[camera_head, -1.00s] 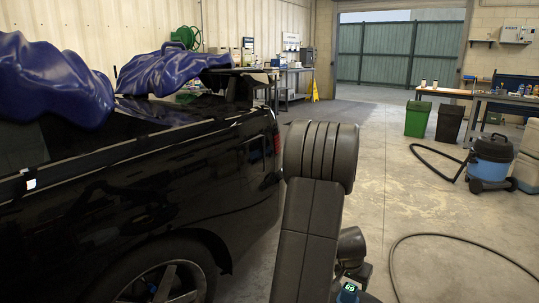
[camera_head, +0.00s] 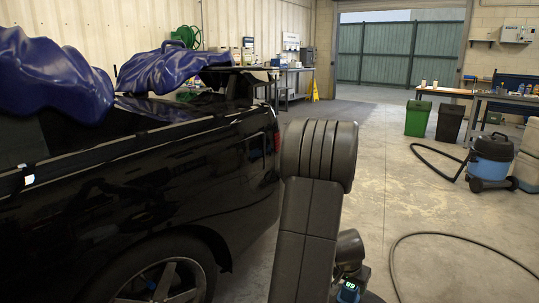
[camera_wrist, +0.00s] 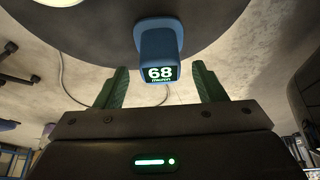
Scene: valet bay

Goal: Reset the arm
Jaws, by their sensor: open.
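In the wrist view my gripper (camera_wrist: 163,88) has its two green fingers spread apart with nothing between the tips. A blue gauge (camera_wrist: 157,40) with a lit display reading 68 is just beyond the fingers, in front of a large dark rounded surface. I see no finger touching it. In the head view my dark arm rises at the bottom centre, and a small blue piece with a lit display (camera_head: 348,293) shows at the bottom edge. My fingers cannot be made out there.
A black pickup (camera_head: 130,190) with blue-purple covers (camera_head: 50,80) fills the left. A blue vacuum (camera_head: 490,160) with a black hose lies right, near a green bin (camera_head: 417,118), a black bin (camera_head: 449,123) and a workbench (camera_head: 495,98).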

